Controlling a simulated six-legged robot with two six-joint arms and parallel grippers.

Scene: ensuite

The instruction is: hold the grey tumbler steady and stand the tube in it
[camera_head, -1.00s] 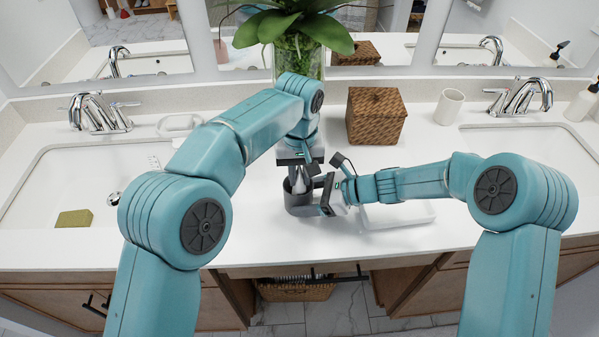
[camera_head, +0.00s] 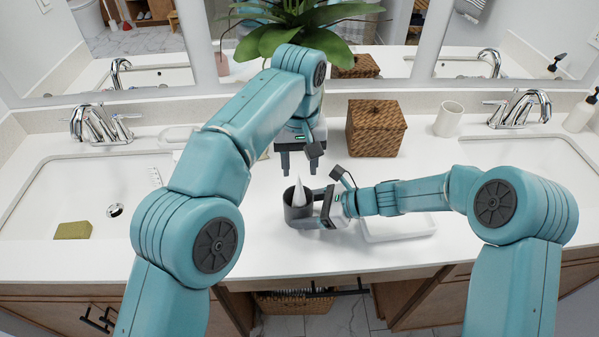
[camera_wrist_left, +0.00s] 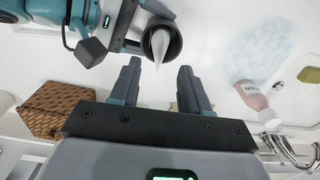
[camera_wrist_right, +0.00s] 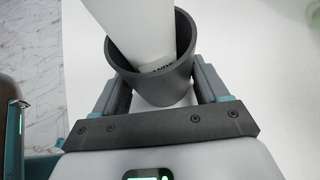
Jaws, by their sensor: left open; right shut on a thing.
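The grey tumbler (camera_head: 298,213) stands on the white counter in the head view. The white tube (camera_head: 299,192) stands in it, leaning a little, with its narrow end up. It also shows inside the tumbler in the right wrist view (camera_wrist_right: 142,32). My right gripper (camera_head: 326,209) is shut on the tumbler (camera_wrist_right: 155,82), with one finger on each side of its wall. My left gripper (camera_head: 298,170) is open and empty, above and behind the tumbler. In the left wrist view the tube (camera_wrist_left: 160,45) and tumbler lie beyond its spread fingers.
A wicker box (camera_head: 376,128) and a white cup (camera_head: 448,119) stand at the back right. A white tray (camera_head: 400,228) lies under my right arm. A pink bottle (camera_wrist_left: 256,98) shows in the left wrist view. Sinks lie on both sides, the left one holding a sponge (camera_head: 73,230).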

